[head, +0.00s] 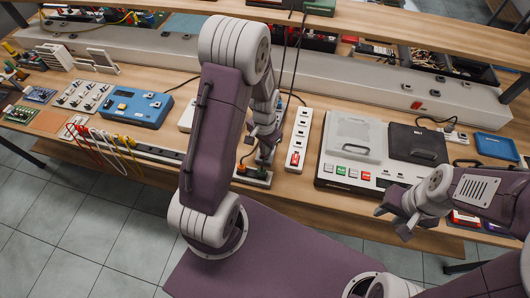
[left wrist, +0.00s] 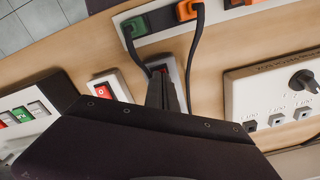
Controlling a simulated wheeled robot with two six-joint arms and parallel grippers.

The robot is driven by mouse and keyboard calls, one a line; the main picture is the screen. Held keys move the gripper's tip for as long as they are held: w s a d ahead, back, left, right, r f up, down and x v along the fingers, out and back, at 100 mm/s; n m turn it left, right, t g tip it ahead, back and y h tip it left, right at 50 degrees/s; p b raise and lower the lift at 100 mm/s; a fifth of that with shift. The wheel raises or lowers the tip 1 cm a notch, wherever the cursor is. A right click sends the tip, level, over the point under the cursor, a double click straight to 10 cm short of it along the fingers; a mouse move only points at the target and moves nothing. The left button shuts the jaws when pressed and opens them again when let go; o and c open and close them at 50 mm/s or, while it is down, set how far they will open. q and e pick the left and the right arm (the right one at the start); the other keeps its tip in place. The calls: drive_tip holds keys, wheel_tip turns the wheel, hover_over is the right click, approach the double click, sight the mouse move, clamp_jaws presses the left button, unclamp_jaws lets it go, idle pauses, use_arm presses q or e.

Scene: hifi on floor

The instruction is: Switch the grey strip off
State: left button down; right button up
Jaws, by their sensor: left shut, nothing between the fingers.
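A grey strip (left wrist: 180,66) lies on the bench under my left gripper; in the left wrist view its end and part of a red switch show, and the fingers hide most of it. My left gripper (left wrist: 168,78) is shut and empty, its fingertips at or just over the red switch; I cannot tell whether they touch it. In the head view, my left gripper (head: 264,152) points down between the white strip and the small white unit. The switch's position is hidden. My right gripper (head: 392,222) is open and empty near the bench's front edge.
A white strip (head: 299,140) with a red switch lies close to the right. A strip with green and orange plugs (left wrist: 187,11) lies in front, its black cables near the fingers. A knobbed unit (left wrist: 275,95) and a console with coloured buttons (head: 352,182) flank the area.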

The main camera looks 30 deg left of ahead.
use_arm(q)
drive_tip(key=shift+f, duration=0.4)
wheel_tip(320, 180, up, 7)
drive_tip(key=p, duration=0.6)
drive_tip(key=shift+r, duration=0.1)
idle(0.5)
drive_tip(key=s+d+r+t+b, duration=0.2)
drive_tip(key=d+r, duration=0.2)
drive_tip(key=r, duration=0.4)
drive_tip(key=s+n, duration=0.3)
drive_tip(key=s, duration=0.3)
drive_tip(key=shift+d+f+g, duration=0.15)
drive_tip(key=shift+d+g, duration=0.25)
drive_tip(key=shift+d, duration=0.05)
